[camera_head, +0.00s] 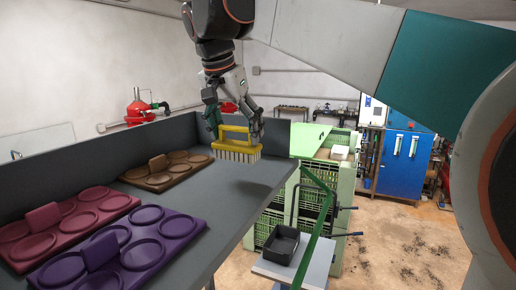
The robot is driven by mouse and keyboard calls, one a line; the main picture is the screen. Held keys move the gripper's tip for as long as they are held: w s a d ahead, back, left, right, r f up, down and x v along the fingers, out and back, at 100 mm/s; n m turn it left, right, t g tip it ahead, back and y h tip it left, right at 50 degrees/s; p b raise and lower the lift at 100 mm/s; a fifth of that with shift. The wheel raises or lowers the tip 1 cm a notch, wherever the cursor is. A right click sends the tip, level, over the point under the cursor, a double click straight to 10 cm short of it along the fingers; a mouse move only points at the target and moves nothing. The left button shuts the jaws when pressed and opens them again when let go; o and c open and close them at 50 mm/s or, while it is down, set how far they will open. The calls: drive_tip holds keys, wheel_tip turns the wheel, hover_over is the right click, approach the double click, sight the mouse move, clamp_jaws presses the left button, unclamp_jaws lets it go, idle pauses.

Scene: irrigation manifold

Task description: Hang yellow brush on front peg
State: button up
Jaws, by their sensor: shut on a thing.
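The yellow brush (237,149) has a looped handle on top and pale bristles pointing down. My gripper (234,126) is shut on its handle and holds it above the right part of the grey bench. The brush looks upright and clear of the bench surface, with a faint shadow below it. I cannot make out a front peg for certain in this view.
On the walled grey bench (228,202) lie a brown tray (153,184), a crimson tray (60,233) and a purple tray (85,277), each with round recesses. Right of it are a black bin (281,244), green crates (327,198) and a blue cabinet (400,165).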

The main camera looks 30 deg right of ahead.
sight(235, 145)
drive_tip(key=shift+s+f, duration=0.15)
drive_tip(key=shift+f, duration=1.2)
drive_tip(key=shift+s+f, duration=0.1)
drive_tip(key=shift+f, duration=1.2)
drive_tip(key=shift+f, duration=0.1)
drive_tip(key=o, duration=1.1)
drive_tip(key=v, duration=1.2)
